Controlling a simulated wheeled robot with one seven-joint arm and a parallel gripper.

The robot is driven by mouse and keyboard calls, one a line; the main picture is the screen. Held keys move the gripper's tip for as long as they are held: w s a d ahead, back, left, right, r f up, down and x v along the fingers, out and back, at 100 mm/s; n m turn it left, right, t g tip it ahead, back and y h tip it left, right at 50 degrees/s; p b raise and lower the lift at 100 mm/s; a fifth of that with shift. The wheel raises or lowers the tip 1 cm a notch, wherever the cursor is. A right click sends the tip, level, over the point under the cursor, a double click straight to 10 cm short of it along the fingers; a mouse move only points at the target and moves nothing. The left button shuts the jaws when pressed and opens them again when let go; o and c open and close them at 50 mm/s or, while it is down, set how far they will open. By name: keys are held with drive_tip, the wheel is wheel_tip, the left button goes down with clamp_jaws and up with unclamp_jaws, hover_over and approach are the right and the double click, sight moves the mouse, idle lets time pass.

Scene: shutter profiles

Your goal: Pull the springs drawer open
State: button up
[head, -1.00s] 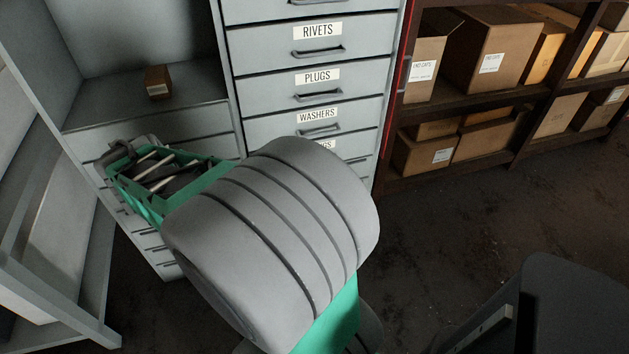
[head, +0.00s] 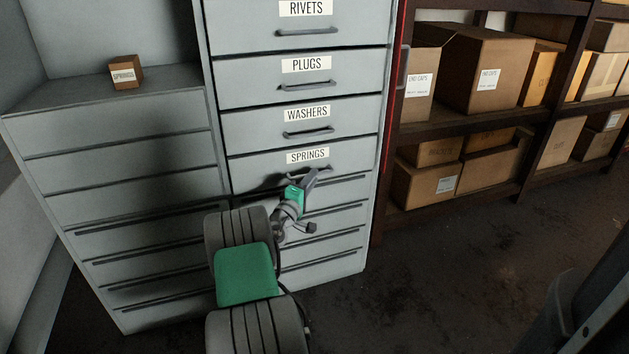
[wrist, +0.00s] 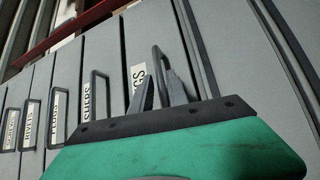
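The springs drawer (head: 250,165) is in the grey cabinet, below the washers drawer, and carries a SPRINGS label (head: 307,157). Its front looks flush with the drawers above, so it is shut. My gripper (head: 314,174) is at the drawer front, just below the label, and hides most of the handle in the head view. In the wrist view my gripper (wrist: 160,82) has its two fingers apart, with the springs handle (wrist: 157,58) between them. I see no clear contact of both fingers on the handle.
Washers (head: 308,132), plugs (head: 307,86) and rivets (head: 306,31) drawers are shut above, with protruding handles. A small brown box labelled SPRINGS (head: 126,73) sits on the ledge at left. A dark shelf with cartons (head: 487,72) stands at right. The floor (head: 450,260) in front is clear.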

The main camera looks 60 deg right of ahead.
drive_tip(key=shift+d+r, duration=0.2)
drive_tip(key=shift+d, duration=1.05)
clamp_jaws()
idle(0.4)
